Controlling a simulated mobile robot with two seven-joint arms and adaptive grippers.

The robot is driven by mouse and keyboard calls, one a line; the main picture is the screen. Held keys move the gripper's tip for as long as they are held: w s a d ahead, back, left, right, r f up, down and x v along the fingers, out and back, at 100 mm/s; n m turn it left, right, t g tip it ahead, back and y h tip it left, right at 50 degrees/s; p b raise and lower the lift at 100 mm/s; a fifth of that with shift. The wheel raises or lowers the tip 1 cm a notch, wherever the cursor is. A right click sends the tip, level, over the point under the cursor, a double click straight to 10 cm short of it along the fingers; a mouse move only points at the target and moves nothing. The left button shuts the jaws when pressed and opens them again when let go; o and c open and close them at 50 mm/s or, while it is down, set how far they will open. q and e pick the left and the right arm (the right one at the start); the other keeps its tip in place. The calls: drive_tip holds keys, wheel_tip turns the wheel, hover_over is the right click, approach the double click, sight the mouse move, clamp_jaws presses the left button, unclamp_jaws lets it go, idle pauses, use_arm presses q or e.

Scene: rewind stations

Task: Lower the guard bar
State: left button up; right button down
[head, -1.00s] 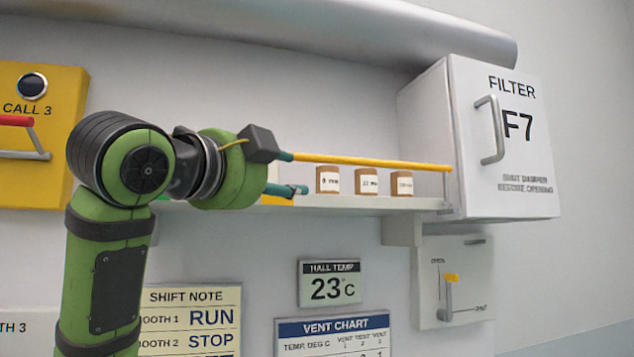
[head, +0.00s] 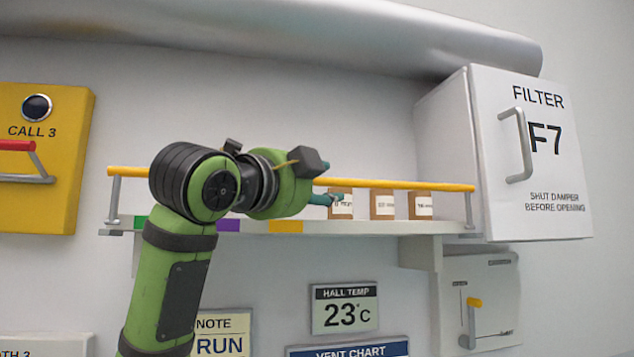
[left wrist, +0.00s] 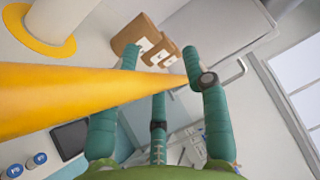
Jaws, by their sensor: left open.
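The yellow guard bar (head: 395,185) runs level along the front of a white shelf (head: 340,232), between a left post (head: 114,200) and a right post (head: 469,210). My left gripper (head: 327,183) is at the middle of the bar, with its teal fingers open and pointing right. My wrist and hand hide part of the bar. In the left wrist view the bar (left wrist: 70,97) crosses in front of the left finger and reaches the right finger, so it passes across the open left gripper (left wrist: 162,65). I cannot tell whether the fingers touch it. My right gripper is not in view.
Several small brown boxes (head: 382,206) stand on the shelf behind the bar. A white filter cabinet (head: 555,215) with a handle is at the right end. A vent lever box (head: 490,275) is below it. A yellow call box (head: 50,110) is at the far left.

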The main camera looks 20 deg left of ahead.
use_arm(q)
drive_tip(key=shift+s, duration=0.2)
drive_tip(key=c, duration=0.3)
drive_tip(key=shift+r, duration=0.1)
clamp_jaws()
drive_tip(key=shift+s, duration=0.1)
drive_tip(key=shift+s+d+f+m+t+h+b, duration=0.15)
drive_tip(key=shift+s+m+t+h+b, duration=0.1)
drive_tip(key=shift+m+t+h+b, duration=0.25)
drive_tip(key=shift+s+d+f+m+t+h+b, duration=0.1)
drive_tip(key=shift+s+f+m+t+h+b, duration=0.1)
drive_tip(key=shift+m+t+b, duration=0.35)
drive_tip(key=shift+s+d+f+m+g+h+p, duration=0.1)
drive_tip(key=shift+s+d+f+m+g+h, duration=1.1)
drive_tip(key=shift+m+h, duration=2.65)
drive_tip(key=shift+s+a+f+m+g+h+p, duration=0.2)
drive_tip(key=shift+f+m+g+h, duration=0.35)
drive_tip(key=shift+m+g+h, duration=3.15)
drive_tip(key=shift+s+d+f+m+t+h, duration=0.15)
drive_tip(key=shift+s+d+f+m+h, duration=1.15)
drive_tip(key=shift+m, duration=4.7)
drive_tip(key=shift+w+a+r+h, duration=0.45)
drive_tip(key=shift+w+a+h, duration=0.2)
drive_tip(key=shift+a, duration=0.2)
